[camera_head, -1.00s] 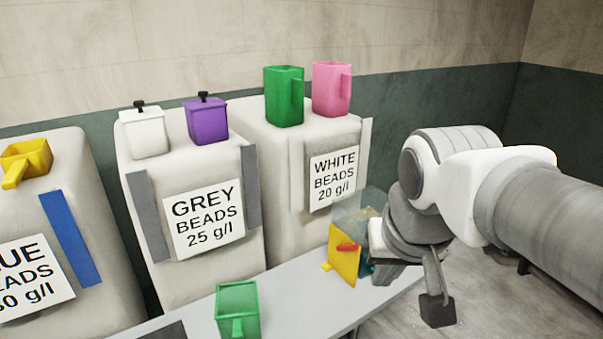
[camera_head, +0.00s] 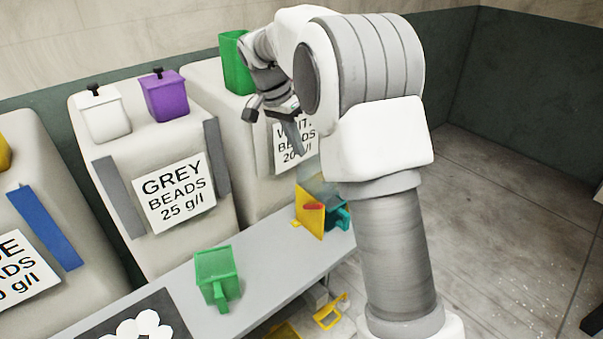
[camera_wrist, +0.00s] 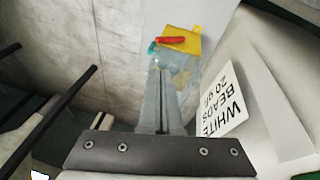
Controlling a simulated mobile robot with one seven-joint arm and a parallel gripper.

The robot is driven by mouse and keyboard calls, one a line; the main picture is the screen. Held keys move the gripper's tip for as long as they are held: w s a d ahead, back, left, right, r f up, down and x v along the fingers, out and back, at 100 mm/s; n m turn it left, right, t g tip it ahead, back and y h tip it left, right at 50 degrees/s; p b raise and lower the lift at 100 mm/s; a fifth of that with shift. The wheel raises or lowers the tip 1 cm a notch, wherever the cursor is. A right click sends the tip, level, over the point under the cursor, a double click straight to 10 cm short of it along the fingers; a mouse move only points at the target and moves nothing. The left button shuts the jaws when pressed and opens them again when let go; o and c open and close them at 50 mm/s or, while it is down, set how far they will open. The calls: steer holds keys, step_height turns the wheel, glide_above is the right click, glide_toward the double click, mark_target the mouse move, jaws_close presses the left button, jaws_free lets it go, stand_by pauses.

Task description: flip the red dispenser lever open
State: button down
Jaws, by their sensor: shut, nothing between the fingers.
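The red lever (camera_head: 313,208) lies across the yellow front plate (camera_head: 307,222) of a clear dispenser box at the far right end of the bench. The lever (camera_wrist: 171,39) and yellow plate (camera_wrist: 196,40) also show near the top of the wrist view. A teal cup (camera_head: 341,218) is beside the plate, partly hidden by my arm. My gripper (camera_head: 302,151) is above the dispenser, in front of the white beads bag, pointing down. It is shut and empty. In the wrist view its long fingers (camera_wrist: 159,72) point towards the lever, apart from it.
The white beads bag (camera_head: 257,190) stands close behind my gripper. The grey beads bag (camera_head: 150,242) is to its left. Open floor (camera_head: 510,230) lies right of my arm.

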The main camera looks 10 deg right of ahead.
steer(key=w+a+f+m+p, duration=0.1)
steer(key=w+f+m, duration=0.1)
steer(key=w+f, duration=0.15)
steer(key=p, duration=0.2)
glide_above(316, 203)
steer(key=a, duration=0.2)
step_height(316, 203, down, 12)
steer(key=shift+s+d+f+g+h, duration=0.15)
steer(key=shift+d+f+g+h, duration=0.1)
steer(key=shift+f+g+h, duration=0.15)
